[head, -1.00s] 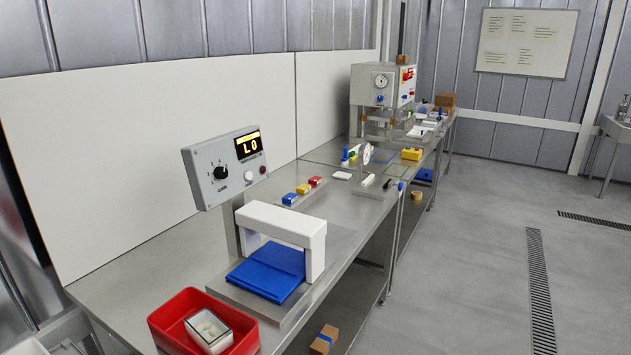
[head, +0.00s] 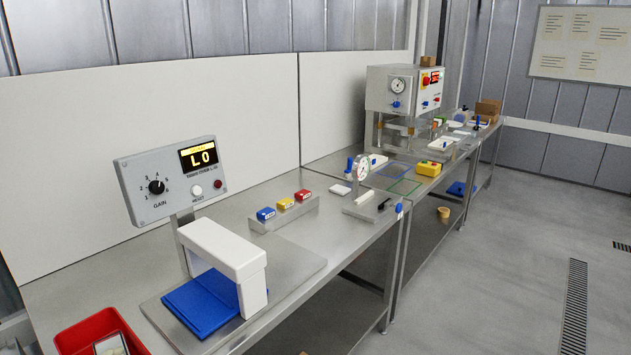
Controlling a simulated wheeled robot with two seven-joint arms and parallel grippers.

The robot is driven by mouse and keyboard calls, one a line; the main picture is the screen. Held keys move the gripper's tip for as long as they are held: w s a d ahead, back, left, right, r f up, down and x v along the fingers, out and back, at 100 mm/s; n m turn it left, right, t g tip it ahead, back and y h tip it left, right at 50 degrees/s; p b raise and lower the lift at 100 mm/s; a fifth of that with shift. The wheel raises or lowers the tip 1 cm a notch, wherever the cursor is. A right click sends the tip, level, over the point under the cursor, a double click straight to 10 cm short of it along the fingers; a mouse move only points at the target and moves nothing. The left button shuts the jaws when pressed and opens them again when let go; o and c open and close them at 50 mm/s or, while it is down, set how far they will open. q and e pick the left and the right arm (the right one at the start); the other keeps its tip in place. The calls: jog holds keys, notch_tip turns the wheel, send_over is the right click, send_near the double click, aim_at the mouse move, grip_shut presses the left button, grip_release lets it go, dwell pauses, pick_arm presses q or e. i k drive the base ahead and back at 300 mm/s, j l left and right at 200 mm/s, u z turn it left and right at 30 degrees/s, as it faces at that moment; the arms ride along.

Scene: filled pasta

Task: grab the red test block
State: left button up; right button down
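The red test block (head: 302,194) sits at the right end of a low metal holder (head: 284,215) on the steel bench. Neither of my grippers shows in the head view.
A white arch with a blue belt (head: 201,303) and a grey control box (head: 172,178) stand left of the holder. A red bin (head: 75,335) is at the lower left. A dial gauge (head: 362,168) stands to the right. Bare bench lies before the holder.

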aim_at(301, 195)
jog(key=i+l+u, duration=0.1)
jog(key=l, duration=0.25)
jog(key=i+l+u, duration=0.25)
jog(key=i+l, duration=0.15)
jog(key=l, duration=0.35)
jog(key=i+l+u, duration=0.1)
jog(key=l, duration=0.3)
jog(key=i+l+u, duration=0.15)
jog(key=l, duration=0.25)
jog(key=i+l+u, duration=0.1)
jog(key=l+u, duration=0.2)
jog(key=l, duration=0.8)
jog(key=l+u, duration=0.25)
jog(key=l, duration=0.85)
jog(key=k+l+u, duration=0.1)
jog(key=l, duration=0.9)
